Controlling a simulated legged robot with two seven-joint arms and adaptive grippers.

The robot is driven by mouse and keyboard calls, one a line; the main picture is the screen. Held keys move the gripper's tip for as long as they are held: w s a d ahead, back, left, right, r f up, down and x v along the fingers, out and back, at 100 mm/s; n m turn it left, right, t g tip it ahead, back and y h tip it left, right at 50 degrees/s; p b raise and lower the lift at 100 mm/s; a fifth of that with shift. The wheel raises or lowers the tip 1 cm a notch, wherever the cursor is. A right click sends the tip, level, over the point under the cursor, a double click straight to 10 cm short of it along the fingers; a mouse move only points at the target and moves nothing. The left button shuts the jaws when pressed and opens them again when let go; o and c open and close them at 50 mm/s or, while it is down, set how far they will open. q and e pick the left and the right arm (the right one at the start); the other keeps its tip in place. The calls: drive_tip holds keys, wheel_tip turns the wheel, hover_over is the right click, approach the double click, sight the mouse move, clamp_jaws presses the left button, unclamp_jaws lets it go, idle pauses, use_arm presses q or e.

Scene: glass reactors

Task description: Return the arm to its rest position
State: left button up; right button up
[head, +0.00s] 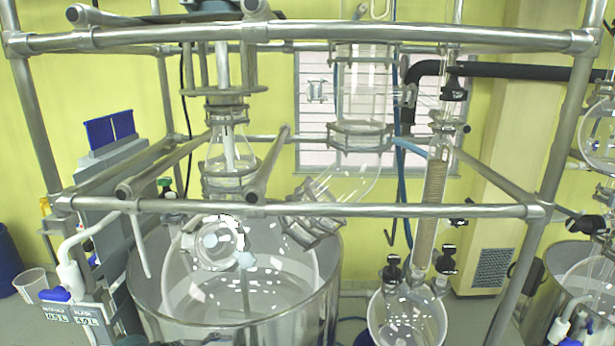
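Neither of my grippers and no part of either arm that I can make out shows in the head view. The glass reactor vessel (290,262) sits inside a large open metal pot (328,300) at the lower middle. A smaller round glass flask (408,318) with black-knobbed valves stands to its right. A glass condenser column (430,195) rises above that flask.
A frame of metal tubes (400,209) crosses the view in front of the glassware. A white pipe (72,255) with blue handles stands at the left. A white cup (30,282) is on the floor. More glassware (590,270) stands at the right edge.

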use_arm(q)
drive_tip(key=s+d+f+n+y, duration=0.1)
drive_tip(key=s+d+f+n, duration=0.2)
drive_tip(key=f, duration=0.7)
drive_tip(key=s+d+f+n+y, duration=0.1)
drive_tip(key=s+f+n, duration=0.35)
drive_tip(key=f, duration=0.65)
drive_tip(key=s+a+f+n+g+y, duration=0.2)
drive_tip(key=s+a+f+n+y, duration=0.15)
drive_tip(key=s+f, duration=0.45)
drive_tip(key=s+a+f+n+g+y, duration=0.15)
drive_tip(key=s+f+n, duration=0.3)
drive_tip(key=s, duration=0.75)
wheel_tip(320, 180, down, 32)
drive_tip(key=s+n+g+b, duration=0.1)
drive_tip(key=s+b, duration=0.2)
drive_tip(key=b, duration=0.2)
drive_tip(key=s+a+f+b, duration=0.2)
drive_tip(key=s+f, duration=0.6)
drive_tip(key=f, duration=0.2)
drive_tip(key=s+a+f+g+b, duration=0.1)
drive_tip(key=s+a+f+b, duration=0.1)
drive_tip(key=s+f, duration=0.7)
drive_tip(key=shift+s+f+y, duration=0.2)
drive_tip(key=shift+f+y, duration=0.1)
drive_tip(key=shift+f, duration=0.1)
